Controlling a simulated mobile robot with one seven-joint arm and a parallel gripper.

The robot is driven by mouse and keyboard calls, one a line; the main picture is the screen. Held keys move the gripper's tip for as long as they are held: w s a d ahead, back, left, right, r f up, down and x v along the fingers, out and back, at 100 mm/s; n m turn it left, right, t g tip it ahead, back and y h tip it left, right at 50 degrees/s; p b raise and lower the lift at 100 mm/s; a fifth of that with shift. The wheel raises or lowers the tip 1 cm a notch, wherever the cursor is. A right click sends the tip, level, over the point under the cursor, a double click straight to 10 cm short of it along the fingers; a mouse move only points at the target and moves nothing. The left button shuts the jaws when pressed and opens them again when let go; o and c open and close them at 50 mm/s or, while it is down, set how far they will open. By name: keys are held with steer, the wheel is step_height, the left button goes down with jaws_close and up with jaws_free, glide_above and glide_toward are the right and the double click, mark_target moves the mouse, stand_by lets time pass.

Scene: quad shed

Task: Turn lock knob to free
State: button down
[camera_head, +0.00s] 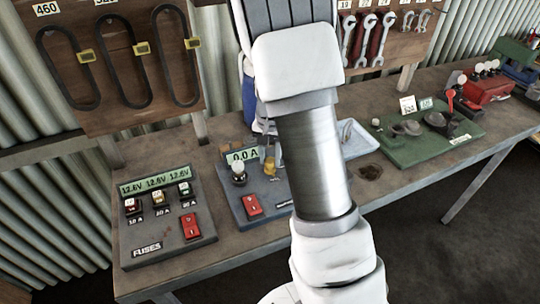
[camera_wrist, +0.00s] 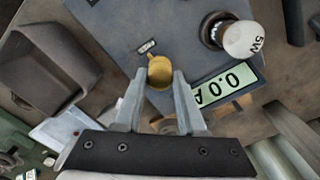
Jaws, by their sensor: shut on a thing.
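A brass-coloured round knob (camera_wrist: 160,69) sits on the blue-grey panel (camera_wrist: 125,25) in the wrist view. My gripper (camera_wrist: 159,76) has one finger on each side of it, and the fingertips are closed against its sides. In the head view a small yellow part (camera_head: 270,161), which looks like the same knob, shows beside my arm. My gripper is mostly hidden there. I cannot read any lock or free marking near the knob.
The panel's 0.0 A display (camera_head: 242,156) and white bulb (camera_head: 239,174) stand close to the knob. A red switch (camera_head: 252,205) is at the panel's front. A fuse board (camera_head: 165,235) lies left; a green board (camera_head: 430,137) lies right. The bench front edge is free.

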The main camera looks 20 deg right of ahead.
steer(key=shift+m, duration=0.7)
steer(key=c, duration=0.5)
jaws_free()
step_height(320, 180, up, 18)
steer(key=p, duration=0.1)
steer(key=shift+f, duration=0.25)
steer(key=s+a+r+n+t, duration=0.2)
steer(key=s+a+r+n, duration=0.1)
steer(key=s, duration=0.8)
steer(key=s+a+r+n+t, duration=0.3)
steer(key=s+a+n, duration=0.3)
steer(key=s, duration=0.4)
steer(key=shift+s+t, duration=0.3)
steer(key=shift+s, duration=0.05)
